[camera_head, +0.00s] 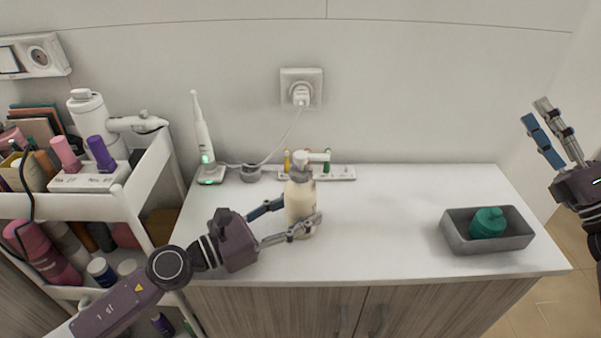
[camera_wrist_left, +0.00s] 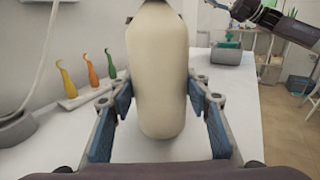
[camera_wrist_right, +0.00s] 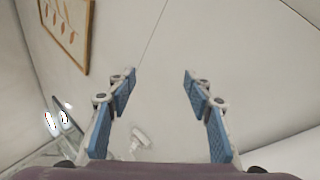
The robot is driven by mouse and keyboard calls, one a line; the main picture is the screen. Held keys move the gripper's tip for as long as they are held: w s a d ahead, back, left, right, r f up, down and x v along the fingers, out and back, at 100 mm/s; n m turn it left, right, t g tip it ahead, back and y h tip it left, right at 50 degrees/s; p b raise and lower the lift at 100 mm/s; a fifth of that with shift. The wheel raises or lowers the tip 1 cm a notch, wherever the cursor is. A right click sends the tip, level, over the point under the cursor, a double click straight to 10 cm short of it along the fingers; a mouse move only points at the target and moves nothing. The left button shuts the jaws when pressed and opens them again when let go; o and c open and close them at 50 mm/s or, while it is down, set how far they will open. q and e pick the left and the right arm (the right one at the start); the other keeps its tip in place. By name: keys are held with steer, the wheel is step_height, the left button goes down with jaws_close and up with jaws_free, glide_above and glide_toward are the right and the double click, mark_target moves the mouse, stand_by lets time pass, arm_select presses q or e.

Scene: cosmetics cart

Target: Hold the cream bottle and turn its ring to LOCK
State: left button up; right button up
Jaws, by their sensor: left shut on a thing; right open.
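The cream bottle (camera_head: 299,205) stands upright on the white counter, with a white pump head (camera_head: 312,158) on top. Its cream body (camera_wrist_left: 158,75) fills the middle of the left wrist view; its top is cut off there. The ring's setting is too small to read. My left gripper (camera_head: 290,218) is shut on the bottle's body, one finger on each side. My right gripper (camera_head: 556,132) is raised at the far right, open and empty, well apart from the bottle. It also shows open in the right wrist view (camera_wrist_right: 158,92).
A grey tray (camera_head: 455,238) with a teal object (camera_head: 488,222) is on the counter's right. An electric toothbrush (camera_head: 202,135) on a charger and a white rack (camera_head: 342,172) of small coloured items stand behind the bottle. A loaded cart (camera_head: 75,205) is at left. The counter between bottle and tray is clear.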

steer(key=a+f+n+g+y, duration=0.2)
steer(key=a+n+g+y, duration=0.65)
steer(key=a, duration=0.75)
steer(key=n+g, duration=0.9)
steer(key=n, duration=0.5)
glide_toward(301, 174)
steer(key=shift+y, duration=0.25)
steer(key=x, duration=0.3)
steer(key=f+x, duration=0.1)
steer(key=x, duration=0.3)
steer(key=w+x, duration=0.1)
steer(key=x, duration=0.2)
steer(key=shift+w+f, duration=0.2)
steer(key=shift+f, duration=0.1)
steer(key=shift+c, duration=0.2)
steer(key=c, duration=1.1)
steer(key=shift+c, duration=0.2)
